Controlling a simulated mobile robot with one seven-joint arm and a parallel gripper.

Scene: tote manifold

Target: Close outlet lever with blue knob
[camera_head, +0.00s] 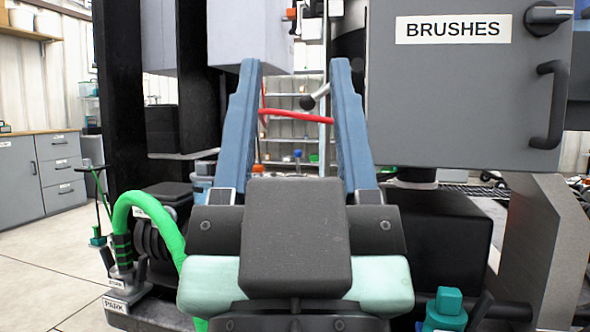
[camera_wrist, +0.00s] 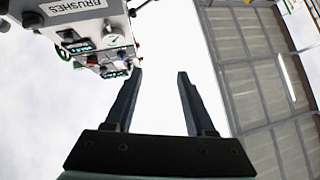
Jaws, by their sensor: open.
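My gripper (camera_head: 295,66) is open and empty, its two blue-grey fingers pointing up and away in the head view. It also shows open in the wrist view (camera_wrist: 160,74), with only bright background between the fingertips. I cannot make out an outlet lever with a blue knob for certain. A lever with a dark round knob (camera_head: 308,102) and a pale shaft shows between the fingers in the head view, seemingly beyond them. In the wrist view, a grey panel with a dial gauge (camera_wrist: 112,40) and small fittings lies up and left of the left finger.
A grey box labelled BRUSHES (camera_head: 455,80) with black handles stands at the right. A black post (camera_head: 122,90) rises at the left. A green hose (camera_head: 150,200) curves beside a PARK block (camera_head: 116,304). A red line (camera_head: 300,116) crosses between the fingers. Open floor lies left.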

